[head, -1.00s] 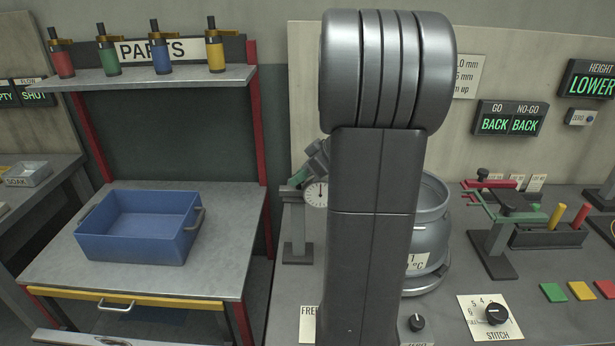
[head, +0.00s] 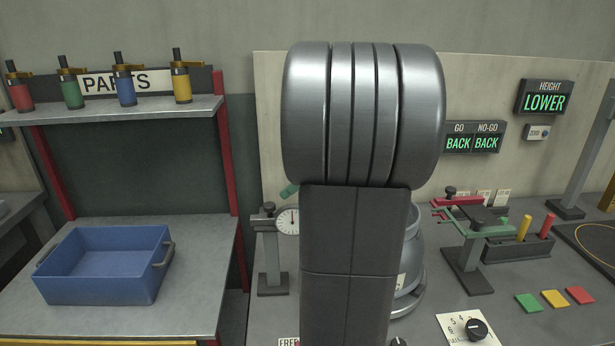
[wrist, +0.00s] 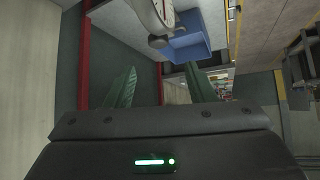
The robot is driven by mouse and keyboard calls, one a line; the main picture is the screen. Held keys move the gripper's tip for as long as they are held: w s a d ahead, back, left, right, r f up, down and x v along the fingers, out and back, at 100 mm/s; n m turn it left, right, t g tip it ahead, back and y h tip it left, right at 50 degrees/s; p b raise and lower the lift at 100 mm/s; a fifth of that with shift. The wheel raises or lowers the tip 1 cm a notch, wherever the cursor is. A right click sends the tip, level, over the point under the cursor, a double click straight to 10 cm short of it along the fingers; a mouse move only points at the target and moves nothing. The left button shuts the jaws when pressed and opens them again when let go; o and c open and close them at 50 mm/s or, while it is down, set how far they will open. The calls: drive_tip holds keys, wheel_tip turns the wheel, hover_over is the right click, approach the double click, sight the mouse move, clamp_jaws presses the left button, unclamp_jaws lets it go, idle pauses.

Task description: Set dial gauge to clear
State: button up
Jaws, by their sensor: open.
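The dial gauge (head: 288,221) has a round white face on a grey stand, left of my arm in the head view. Its white face (wrist: 160,12) also shows at the top of the wrist view, cut by the frame edge, with small dark round parts (wrist: 157,42) by its rim. My gripper (wrist: 159,80) has two green fingers, spread apart with nothing between them. The gauge lies beyond the fingertips, apart from them in the picture. In the head view my arm hides most of the gripper; only a bit of green shows just above the dial.
A blue tray (head: 105,270) stands on the left bench under a shelf (head: 130,108) of coloured bottles. Behind my arm is a grey cylinder vessel (head: 411,260), partly hidden. Right are a green-armed fixture (head: 470,250), coloured pads (head: 555,299) and a stitch knob (head: 476,329). The height sign reads LOWER (head: 545,102).

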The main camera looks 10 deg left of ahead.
sight(270, 204)
drive_tip(key=shift+v, duration=2.4)
drive_tip(key=shift+a, duration=0.1)
drive_tip(key=p+x, duration=0.1)
drive_tip(key=x, duration=1.3)
drive_tip(key=shift+p, duration=0.35)
drive_tip(key=shift+w+d+r+p, duration=0.15)
drive_tip(key=shift+d+p, duration=0.2)
drive_tip(key=shift+d, duration=0.75)
